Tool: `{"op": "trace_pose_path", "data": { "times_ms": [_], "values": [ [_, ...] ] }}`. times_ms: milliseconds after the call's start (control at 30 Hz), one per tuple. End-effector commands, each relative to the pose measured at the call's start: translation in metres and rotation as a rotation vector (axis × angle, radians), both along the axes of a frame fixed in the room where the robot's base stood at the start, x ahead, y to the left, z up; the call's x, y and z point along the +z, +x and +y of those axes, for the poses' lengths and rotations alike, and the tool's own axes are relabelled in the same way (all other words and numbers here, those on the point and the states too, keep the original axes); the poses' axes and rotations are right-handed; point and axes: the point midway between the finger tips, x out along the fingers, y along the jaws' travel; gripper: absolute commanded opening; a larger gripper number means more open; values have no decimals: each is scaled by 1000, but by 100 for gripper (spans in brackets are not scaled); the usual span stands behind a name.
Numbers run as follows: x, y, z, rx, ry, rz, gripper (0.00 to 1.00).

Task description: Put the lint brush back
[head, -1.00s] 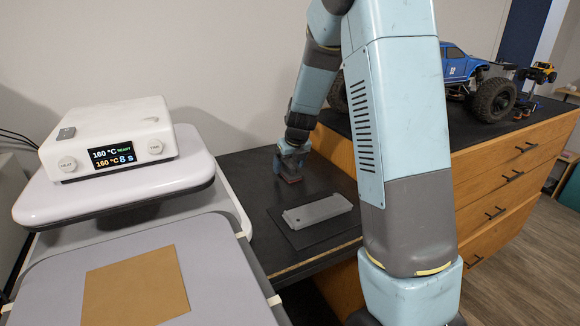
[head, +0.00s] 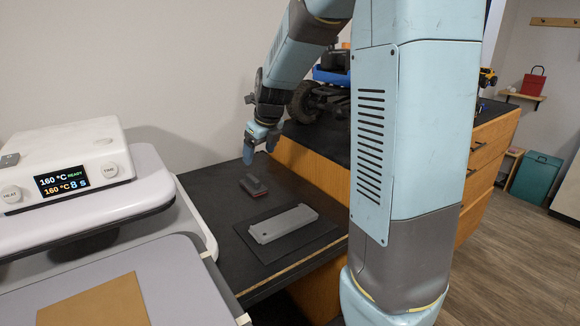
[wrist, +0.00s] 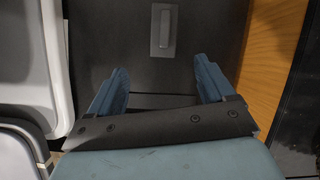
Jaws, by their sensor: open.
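The lint brush (head: 254,186), a small dark grey block with a reddish lower edge, rests on the black tabletop (head: 225,213).
A light grey slab (head: 284,223) lies on a dark mat (head: 318,234), nearer than the brush. A white heat press (head: 75,165) stands left. Wooden drawers (head: 305,167) rise at the right, with a blue toy truck (head: 330,76) on top. The tabletop around the brush is clear.

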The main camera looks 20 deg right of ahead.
Motion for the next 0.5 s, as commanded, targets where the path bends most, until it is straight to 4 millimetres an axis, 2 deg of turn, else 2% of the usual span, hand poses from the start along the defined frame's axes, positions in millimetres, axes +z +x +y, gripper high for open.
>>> {"op": "trace_pose_path", "data": {
  "times_ms": [33,200,500],
  "values": [
    [10,-12,0,89,-30,-18,82],
    [35,-55,2,444,-165,-68,82],
    [68,-132,5,1065,-444,-154,82]
  ]
}}
